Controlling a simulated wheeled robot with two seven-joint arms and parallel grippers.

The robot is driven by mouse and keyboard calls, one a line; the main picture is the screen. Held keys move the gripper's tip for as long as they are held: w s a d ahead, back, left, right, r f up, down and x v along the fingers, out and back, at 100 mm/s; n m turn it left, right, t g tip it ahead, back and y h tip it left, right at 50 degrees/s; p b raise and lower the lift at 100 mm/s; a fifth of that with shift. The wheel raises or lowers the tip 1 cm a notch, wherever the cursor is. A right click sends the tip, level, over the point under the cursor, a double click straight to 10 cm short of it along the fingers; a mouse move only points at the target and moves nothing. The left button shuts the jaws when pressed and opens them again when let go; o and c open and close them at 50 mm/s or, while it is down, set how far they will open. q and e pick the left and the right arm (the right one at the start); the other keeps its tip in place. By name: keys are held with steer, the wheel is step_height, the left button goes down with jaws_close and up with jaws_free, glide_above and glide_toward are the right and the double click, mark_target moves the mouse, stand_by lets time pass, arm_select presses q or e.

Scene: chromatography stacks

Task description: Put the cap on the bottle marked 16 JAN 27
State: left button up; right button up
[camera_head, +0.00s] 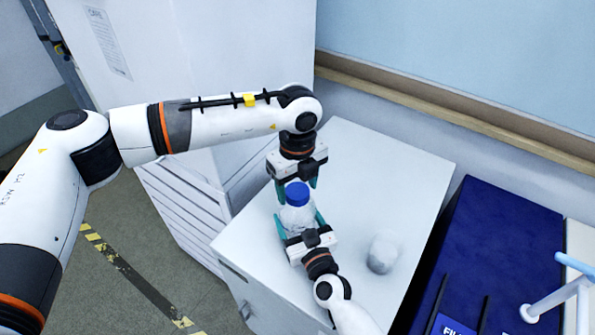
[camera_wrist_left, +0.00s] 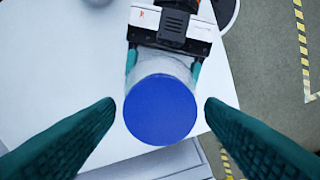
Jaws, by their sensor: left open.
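A clear bottle (camera_head: 296,218) stands on the white cabinet top, with a blue cap (camera_head: 297,193) seated on its mouth; whether the cap is tight cannot be told. In the left wrist view the round cap (camera_wrist_left: 160,110) covers most of the bottle (camera_wrist_left: 163,65). My left gripper (camera_head: 296,188) points down over the cap, open, its teal fingers on either side with gaps. My right gripper (camera_head: 300,224) has its fingers against both sides of the bottle's body, lower down. No date marking on the bottle is readable.
A second whitish, rounded object (camera_head: 382,254), perhaps another bottle, stands right of the right gripper on the cabinet top (camera_head: 400,180). A dark blue surface (camera_head: 505,240) lies further right, with a white stand (camera_head: 555,295). The cabinet's far end is clear.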

arm_select(q)
steer(key=shift+f, duration=0.45)
